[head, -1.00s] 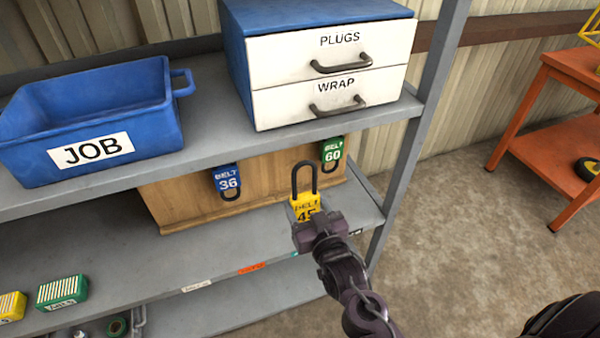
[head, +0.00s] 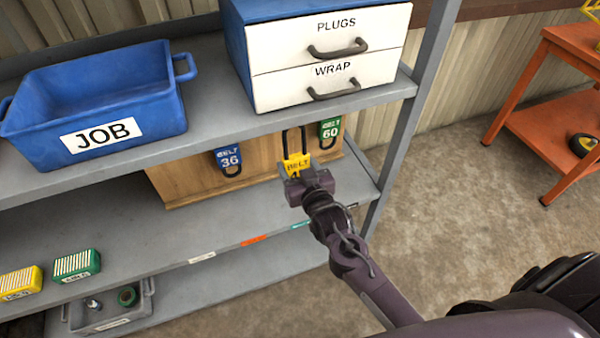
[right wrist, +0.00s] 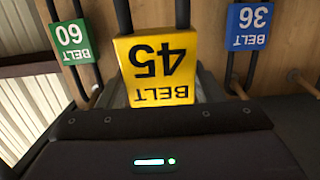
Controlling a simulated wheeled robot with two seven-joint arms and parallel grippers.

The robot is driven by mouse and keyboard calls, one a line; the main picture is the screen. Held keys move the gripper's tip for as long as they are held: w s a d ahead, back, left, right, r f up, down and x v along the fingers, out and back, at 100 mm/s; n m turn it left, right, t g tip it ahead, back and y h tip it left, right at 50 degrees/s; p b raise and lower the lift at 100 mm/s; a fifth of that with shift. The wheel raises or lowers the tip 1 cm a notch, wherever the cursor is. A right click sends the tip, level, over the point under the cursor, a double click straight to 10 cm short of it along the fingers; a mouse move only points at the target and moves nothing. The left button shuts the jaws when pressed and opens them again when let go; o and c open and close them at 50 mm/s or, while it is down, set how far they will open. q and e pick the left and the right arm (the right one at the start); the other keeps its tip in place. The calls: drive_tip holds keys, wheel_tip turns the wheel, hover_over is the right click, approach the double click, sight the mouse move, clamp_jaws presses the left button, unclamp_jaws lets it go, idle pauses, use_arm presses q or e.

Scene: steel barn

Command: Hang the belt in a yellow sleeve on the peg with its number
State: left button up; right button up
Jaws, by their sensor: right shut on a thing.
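The belt in a yellow sleeve (head: 296,164), a dark loop rising from a yellow tag, is held upright by my right gripper (head: 303,182). In the right wrist view its tag (right wrist: 158,68) reads BELT 45, upside down. My right gripper is shut on the tag's lower part, in front of the wooden board (head: 187,181) under the shelf. The blue-sleeved belt 36 (head: 228,158) and the green-sleeved belt 60 (head: 330,129) hang on the board, one on each side of the yellow one. The peg for 45 and its number are not visible. My left gripper is out of view.
The upper shelf holds a blue JOB bin (head: 95,105) and a drawer unit (head: 330,60) marked PLUGS and WRAP. Its front edge (head: 215,133) runs above the board. Yellow (head: 20,283) and green (head: 76,265) blocks lie lower left. A steel post (head: 408,135) stands right of the board.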

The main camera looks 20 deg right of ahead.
drive_tip(key=shift+w+f+b, duration=0.15)
drive_tip(key=shift+w+b, duration=0.45)
drive_tip(key=shift+w, duration=0.35)
drive_tip(key=shift+w+f+b, duration=0.15)
drive_tip(key=shift+w+b, duration=0.55)
drive_tip(key=shift+w, duration=0.2)
drive_tip(key=shift+w+a+p, duration=0.1)
drive_tip(key=shift+p, duration=0.2)
drive_tip(key=shift+r+p, duration=0.2)
drive_tip(key=shift+p, duration=0.15)
drive_tip(key=shift+w+f, duration=0.1)
